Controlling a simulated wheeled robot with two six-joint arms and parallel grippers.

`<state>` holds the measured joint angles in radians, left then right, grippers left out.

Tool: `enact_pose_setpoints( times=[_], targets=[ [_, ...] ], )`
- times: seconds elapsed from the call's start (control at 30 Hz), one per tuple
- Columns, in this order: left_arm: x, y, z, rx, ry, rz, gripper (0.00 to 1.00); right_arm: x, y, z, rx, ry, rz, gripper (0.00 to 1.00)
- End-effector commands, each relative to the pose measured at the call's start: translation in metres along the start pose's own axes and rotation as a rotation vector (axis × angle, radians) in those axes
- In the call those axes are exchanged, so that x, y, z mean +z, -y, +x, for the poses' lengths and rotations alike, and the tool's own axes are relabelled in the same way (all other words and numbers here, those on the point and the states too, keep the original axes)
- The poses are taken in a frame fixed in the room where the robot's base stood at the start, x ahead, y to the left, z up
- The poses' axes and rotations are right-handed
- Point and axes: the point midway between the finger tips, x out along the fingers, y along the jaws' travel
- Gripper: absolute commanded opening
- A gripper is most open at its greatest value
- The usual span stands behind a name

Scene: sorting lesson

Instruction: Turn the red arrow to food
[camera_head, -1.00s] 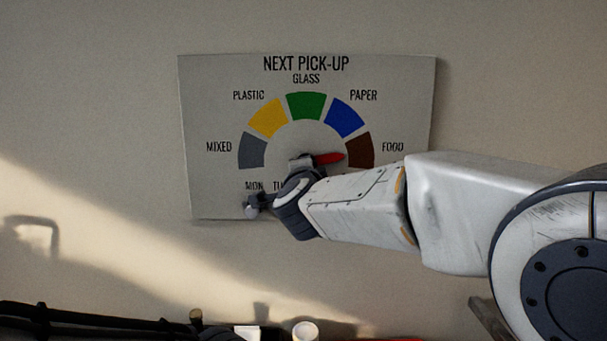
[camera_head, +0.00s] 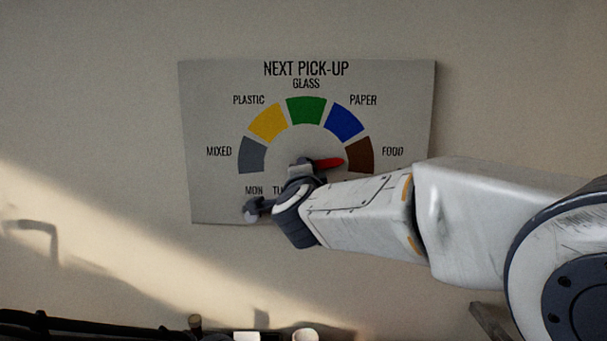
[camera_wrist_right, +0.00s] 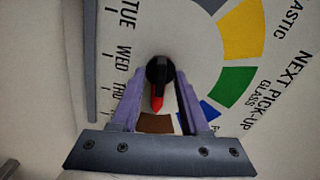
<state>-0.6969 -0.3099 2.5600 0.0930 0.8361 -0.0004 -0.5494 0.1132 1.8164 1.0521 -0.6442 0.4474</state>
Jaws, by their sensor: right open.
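The red arrow (camera_head: 329,163) on the wall board's dial points right and slightly up, at the brown FOOD segment (camera_head: 360,154). In the right wrist view the red arrow (camera_wrist_right: 157,104) extends from a black knob (camera_wrist_right: 159,72) toward the brown segment (camera_wrist_right: 156,123). My right gripper (camera_wrist_right: 162,82) is open, with one purple finger on each side of the knob. Whether either finger touches it I cannot tell. In the head view my right wrist hides most of the fingers and the dial's lower part. My left gripper is not in view.
The NEXT PICK-UP board (camera_head: 215,90) also has grey, yellow, green and blue segments. A white cylindrical object (camera_head: 305,335) shows at the bottom edge.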

Motion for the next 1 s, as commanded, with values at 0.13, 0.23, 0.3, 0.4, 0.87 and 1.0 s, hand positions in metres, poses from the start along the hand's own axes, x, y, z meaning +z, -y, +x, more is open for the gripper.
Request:
enact_pose_setpoints(
  times=[0.13,0.23,0.3,0.4,0.87,1.0],
  targets=[
    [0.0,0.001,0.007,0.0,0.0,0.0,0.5,0.001,0.0,-0.028,-0.004,0.003,0.002,0.45],
    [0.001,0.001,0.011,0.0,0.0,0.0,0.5,0.0,-0.001,-0.049,-0.003,0.003,0.002,0.45],
    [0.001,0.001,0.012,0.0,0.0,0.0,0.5,0.001,0.0,-0.062,-0.003,0.004,0.002,0.45],
    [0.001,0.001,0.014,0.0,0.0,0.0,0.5,0.001,0.0,-0.079,-0.003,0.003,0.002,0.45],
    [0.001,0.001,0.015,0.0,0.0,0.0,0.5,-0.001,-0.001,-0.096,0.0,-0.001,-0.001,0.45],
    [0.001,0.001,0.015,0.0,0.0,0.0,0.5,-0.001,-0.008,-0.092,0.006,0.014,-0.042,0.45]
  ],
)
